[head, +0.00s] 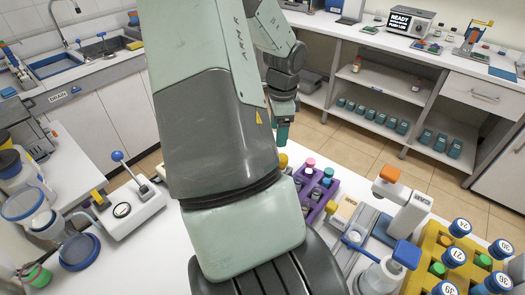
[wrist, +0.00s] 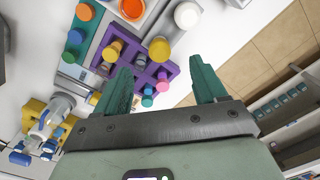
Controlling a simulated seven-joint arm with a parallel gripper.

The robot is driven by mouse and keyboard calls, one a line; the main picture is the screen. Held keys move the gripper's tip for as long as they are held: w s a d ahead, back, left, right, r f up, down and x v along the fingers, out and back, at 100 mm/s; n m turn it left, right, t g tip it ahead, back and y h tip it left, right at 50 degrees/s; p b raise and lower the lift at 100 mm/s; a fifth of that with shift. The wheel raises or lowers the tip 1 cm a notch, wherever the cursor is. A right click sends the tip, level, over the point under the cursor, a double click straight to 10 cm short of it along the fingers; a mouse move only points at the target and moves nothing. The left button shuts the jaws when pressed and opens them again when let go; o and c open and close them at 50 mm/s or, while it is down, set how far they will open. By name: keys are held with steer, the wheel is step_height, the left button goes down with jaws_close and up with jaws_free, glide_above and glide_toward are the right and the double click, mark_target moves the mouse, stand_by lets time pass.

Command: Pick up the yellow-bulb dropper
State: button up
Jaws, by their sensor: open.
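A purple rack (head: 322,188) holds vials or droppers with coloured tops. In the head view, one yellow top (head: 283,160) is at its far left and another yellow top (head: 331,207) is at its near right. In the wrist view, the purple rack (wrist: 171,68) shows a larger yellow top (wrist: 158,49) at its edge and another yellow top (wrist: 113,50) further left. I cannot tell for sure which is the dropper's bulb. My gripper (wrist: 161,66) is open and empty, its green fingers above the rack. In the head view its fingers (head: 283,130) show above the far-left yellow top.
My arm hides the middle of the bench. A yellow rack (head: 433,243) with blue-capped vials stands right, near an orange-topped instrument (head: 390,175). A white device with a blue-knobbed lever (head: 118,156) stands left. An orange-topped jar (wrist: 132,9) and a white cap (wrist: 187,14) are near the purple rack.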

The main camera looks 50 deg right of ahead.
steer(key=shift+m, duration=0.3)
steer(key=f, duration=0.4)
steer(key=s+d+f, duration=0.1)
steer(key=shift+f, duration=0.4)
steer(key=shift+s+f, duration=0.1)
steer(key=shift+f, duration=2.9)
steer(key=c, duration=0.8)
